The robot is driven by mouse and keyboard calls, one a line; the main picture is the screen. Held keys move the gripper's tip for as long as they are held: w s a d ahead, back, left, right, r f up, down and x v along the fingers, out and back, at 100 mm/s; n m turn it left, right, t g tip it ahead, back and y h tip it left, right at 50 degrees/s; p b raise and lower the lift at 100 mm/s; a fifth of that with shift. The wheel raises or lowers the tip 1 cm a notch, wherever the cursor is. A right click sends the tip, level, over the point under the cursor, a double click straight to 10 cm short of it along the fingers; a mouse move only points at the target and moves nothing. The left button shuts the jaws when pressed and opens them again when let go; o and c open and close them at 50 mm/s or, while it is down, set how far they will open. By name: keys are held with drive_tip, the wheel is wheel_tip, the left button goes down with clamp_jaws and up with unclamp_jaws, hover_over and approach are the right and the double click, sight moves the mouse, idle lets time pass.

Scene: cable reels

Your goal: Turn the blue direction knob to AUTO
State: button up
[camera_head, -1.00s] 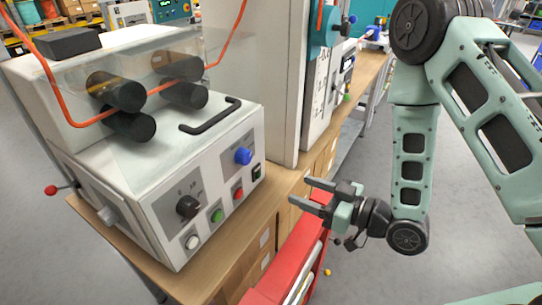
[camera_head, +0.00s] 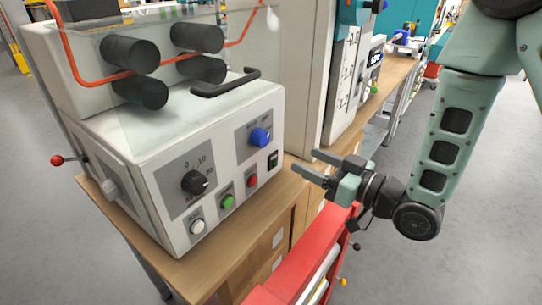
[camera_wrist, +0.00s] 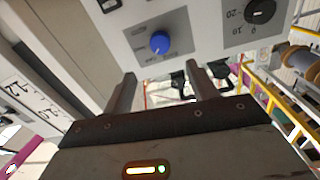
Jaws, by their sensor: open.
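The blue direction knob (camera_head: 260,138) sits on a grey plate at the upper right of the white machine's front panel (camera_head: 225,215). In the wrist view the blue knob (camera_wrist: 159,43) shows above and between my fingers, with small lettering around it too blurred to read. My gripper (camera_head: 304,164) is open and empty, to the right of the panel and a little lower than the knob in the head view. The fingers point toward the machine and are apart from the knob. In the wrist view my gripper (camera_wrist: 160,85) has its two fingers spread.
A black dial (camera_head: 195,182), a white button (camera_head: 197,227), a green button (camera_head: 227,201), a red button (camera_head: 252,181) and a dark rocker switch (camera_head: 273,160) share the panel. A red cart (camera_head: 290,270) stands below my gripper. A tall pale cabinet (camera_head: 300,75) stands behind.

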sight(265, 141)
drive_tip(key=b+x, duration=0.2)
drive_tip(key=x, duration=0.8)
drive_tip(key=shift+r, duration=0.1)
drive_tip(key=shift+w+a, duration=0.5)
drive_tip(key=c, duration=1)
